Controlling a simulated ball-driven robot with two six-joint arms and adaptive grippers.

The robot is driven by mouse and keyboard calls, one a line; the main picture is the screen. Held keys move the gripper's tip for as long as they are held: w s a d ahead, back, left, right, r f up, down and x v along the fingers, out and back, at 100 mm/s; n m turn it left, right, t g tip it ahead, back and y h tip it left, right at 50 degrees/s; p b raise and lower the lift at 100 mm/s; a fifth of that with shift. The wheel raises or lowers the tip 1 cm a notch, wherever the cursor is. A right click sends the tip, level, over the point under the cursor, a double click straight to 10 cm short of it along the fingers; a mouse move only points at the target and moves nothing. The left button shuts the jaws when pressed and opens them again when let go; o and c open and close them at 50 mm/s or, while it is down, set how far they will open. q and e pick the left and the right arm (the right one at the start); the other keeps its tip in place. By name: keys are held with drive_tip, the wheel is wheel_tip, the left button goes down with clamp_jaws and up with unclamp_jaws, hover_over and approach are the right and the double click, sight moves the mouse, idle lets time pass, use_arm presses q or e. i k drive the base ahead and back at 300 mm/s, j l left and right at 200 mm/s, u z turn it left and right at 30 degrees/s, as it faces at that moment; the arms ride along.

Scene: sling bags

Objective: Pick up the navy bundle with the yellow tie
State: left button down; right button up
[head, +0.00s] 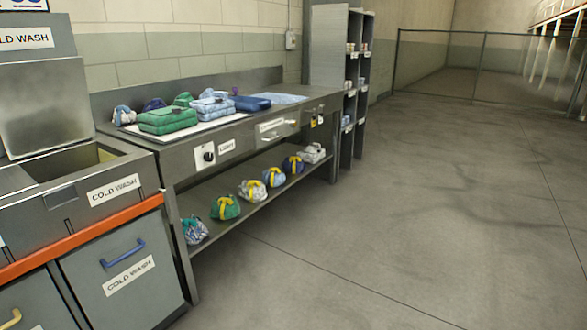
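The navy bundle with the yellow tie (293,165) sits on the lower shelf (240,205) of the grey metal table. It is near the shelf's far right end. A light blue bundle with a yellow tie (273,178) is to its left, and a pale grey-white bundle (312,153) is to its right. Neither of my grippers shows in the head view.
Further left on the shelf are a white bundle (252,190), a green bundle (225,207) and a grey-blue bundle (194,230). Folded packs and bundles lie on the tabletop (215,137). A cold wash unit (110,185) stands left. The floor right is clear.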

sight(295, 165)
drive_tip(key=i, duration=0.75)
drive_tip(key=i+u, duration=0.1)
drive_tip(key=i, duration=0.5)
drive_tip(key=i+l, duration=0.2)
drive_tip(key=i, duration=0.4)
drive_tip(key=i+l+u, duration=0.15)
drive_tip(key=i, duration=0.4)
drive_tip(key=i+l+u, duration=0.1)
drive_tip(key=i, duration=0.5)
drive_tip(key=i+l+u, duration=0.4)
drive_tip(key=i, duration=0.2)
drive_tip(key=i+l+u, duration=0.4)
drive_tip(key=i+l, duration=0.05)
drive_tip(key=i, duration=0.1)
